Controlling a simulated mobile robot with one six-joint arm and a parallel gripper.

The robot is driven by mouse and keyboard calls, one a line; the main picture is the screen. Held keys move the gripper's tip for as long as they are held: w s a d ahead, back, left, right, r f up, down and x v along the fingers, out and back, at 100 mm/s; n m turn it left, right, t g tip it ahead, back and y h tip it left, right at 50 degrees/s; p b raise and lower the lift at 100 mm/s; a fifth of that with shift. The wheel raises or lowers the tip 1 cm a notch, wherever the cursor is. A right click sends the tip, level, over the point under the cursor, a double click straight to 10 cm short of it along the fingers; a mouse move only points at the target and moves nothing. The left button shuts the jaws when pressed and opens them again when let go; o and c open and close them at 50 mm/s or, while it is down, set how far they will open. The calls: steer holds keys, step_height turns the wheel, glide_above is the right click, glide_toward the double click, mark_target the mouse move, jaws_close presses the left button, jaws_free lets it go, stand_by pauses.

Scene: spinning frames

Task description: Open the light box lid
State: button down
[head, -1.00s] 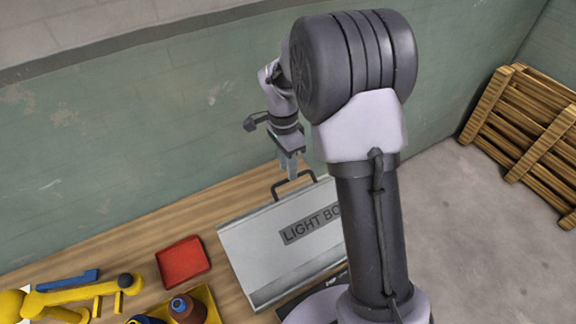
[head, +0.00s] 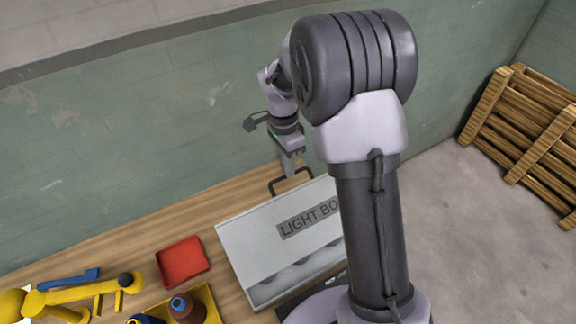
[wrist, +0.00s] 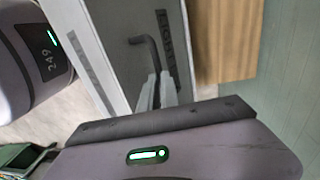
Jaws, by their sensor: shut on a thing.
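The light box (head: 234,246) stands on the wooden bench in the head view, partly behind my arm. Its pale lid (head: 255,235) carries a dark "LIGHT BO..." label, the rest hidden. Along the near side, a grey strip with several rounded shapes (head: 300,272) shows past the lid's edge. The dark handle (head: 276,186) is at the lid's far edge. My gripper (head: 290,174) is shut on the handle. In the wrist view, its fingers (wrist: 156,92) are closed at the bent handle (wrist: 146,40), beside the label (wrist: 166,35).
A red tray (head: 182,262) lies left of the box. A yellow tray (head: 207,297) with bottles and a yellow arm-like tool (head: 85,292) are at the lower left. The green wall (head: 130,130) stands close behind the bench (head: 215,205). Wooden pallets (head: 520,135) lean at the right.

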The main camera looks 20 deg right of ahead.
steer(key=shift+s+f, duration=0.1)
steer(key=shift+f, duration=0.2)
stand_by(0.5)
